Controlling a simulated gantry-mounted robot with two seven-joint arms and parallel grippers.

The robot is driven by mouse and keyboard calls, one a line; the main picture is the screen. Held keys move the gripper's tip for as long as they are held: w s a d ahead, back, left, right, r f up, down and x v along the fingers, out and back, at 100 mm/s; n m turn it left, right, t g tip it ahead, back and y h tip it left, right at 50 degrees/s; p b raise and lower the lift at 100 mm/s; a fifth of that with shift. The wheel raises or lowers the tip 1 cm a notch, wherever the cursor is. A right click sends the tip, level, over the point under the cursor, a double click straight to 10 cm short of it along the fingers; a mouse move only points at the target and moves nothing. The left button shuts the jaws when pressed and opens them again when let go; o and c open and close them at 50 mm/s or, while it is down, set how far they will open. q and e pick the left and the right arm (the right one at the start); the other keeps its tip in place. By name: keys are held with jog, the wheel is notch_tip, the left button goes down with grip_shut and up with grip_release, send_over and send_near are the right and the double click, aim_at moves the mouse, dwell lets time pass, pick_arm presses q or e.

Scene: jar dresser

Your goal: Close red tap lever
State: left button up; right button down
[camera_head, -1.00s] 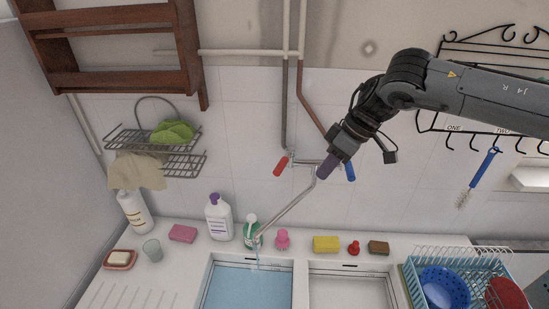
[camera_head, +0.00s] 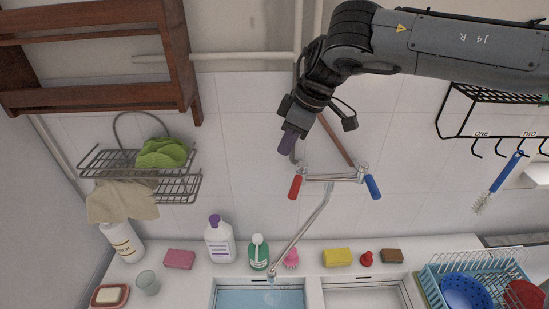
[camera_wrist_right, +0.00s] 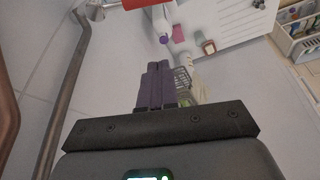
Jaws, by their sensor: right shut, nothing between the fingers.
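The red tap lever (camera_head: 296,187) is on the left end of the wall-mounted mixer tap (camera_head: 330,178). It points downward, tilted slightly left. The blue lever (camera_head: 373,187) is on the right end. The long spout (camera_head: 305,232) slopes down left to the sink. My right gripper (camera_head: 288,150), with purple fingers, is just above the red lever in the picture, with a visible gap. Its fingers are together and empty, as also seen in the right wrist view (camera_wrist_right: 155,88). A red piece (camera_wrist_right: 140,3), likely the lever, shows at that view's top edge. My left gripper is out of view.
Pipes (camera_head: 298,90) run down the wall behind my right gripper. A wire rack (camera_head: 140,177) hangs left. Bottles, including a white one (camera_head: 220,243), and sponges stand along the ledge behind the sink (camera_head: 262,300). A dish rack (camera_head: 430,285) is at the right.

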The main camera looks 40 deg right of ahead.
aim_at(298, 180)
notch_tip(298, 180, down, 10)
jog(key=p, duration=0.4)
jog(key=shift+s+f, duration=0.15)
jog(key=shift+s, duration=0.1)
jog(key=shift+d, duration=0.1)
